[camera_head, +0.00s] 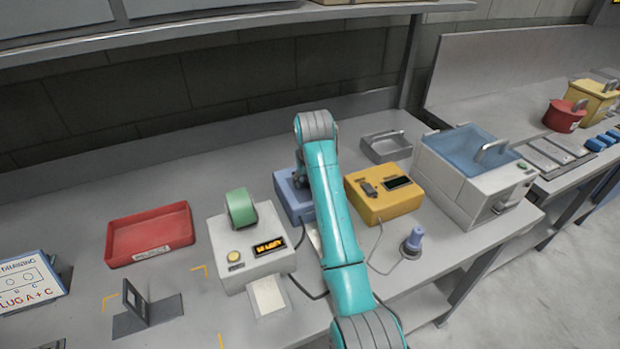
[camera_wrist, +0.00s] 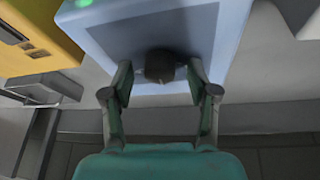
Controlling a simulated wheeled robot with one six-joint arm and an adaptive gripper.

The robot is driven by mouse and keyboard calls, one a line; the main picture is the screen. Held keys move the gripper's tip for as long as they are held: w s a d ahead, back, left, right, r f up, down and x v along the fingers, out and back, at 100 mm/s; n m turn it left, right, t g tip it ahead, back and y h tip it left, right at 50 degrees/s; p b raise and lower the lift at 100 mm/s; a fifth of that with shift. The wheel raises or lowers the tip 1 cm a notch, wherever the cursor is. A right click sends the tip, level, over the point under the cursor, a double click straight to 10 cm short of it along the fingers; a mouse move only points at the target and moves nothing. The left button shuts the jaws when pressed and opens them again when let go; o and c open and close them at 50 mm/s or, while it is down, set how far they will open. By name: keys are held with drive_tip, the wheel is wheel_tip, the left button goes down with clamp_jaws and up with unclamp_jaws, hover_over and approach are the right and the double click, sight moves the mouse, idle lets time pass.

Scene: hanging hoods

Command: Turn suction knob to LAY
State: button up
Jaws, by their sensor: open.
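A blue box (camera_head: 286,199) stands on the bench, partly hidden by my teal arm in the head view. In the wrist view the blue box (camera_wrist: 155,30) shows a dark round knob (camera_wrist: 160,66) near its lower edge and a green light at its upper left. My gripper (camera_wrist: 161,78) is open, with one finger on each side of the knob and a visible gap to it on both sides. In the head view only the dark end of my gripper (camera_head: 301,180) shows at the blue box. The LAY mark and the knob's pointer cannot be made out.
A yellow box (camera_head: 382,196) stands just right of the blue box, and a white machine with a green roll (camera_head: 241,208) stands left. A red tray (camera_head: 150,235), a grey tray (camera_head: 387,146) and a water bath (camera_head: 470,150) stand farther off. Cables run across the bench.

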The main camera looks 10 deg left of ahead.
drive_tip(key=v, duration=1.2)
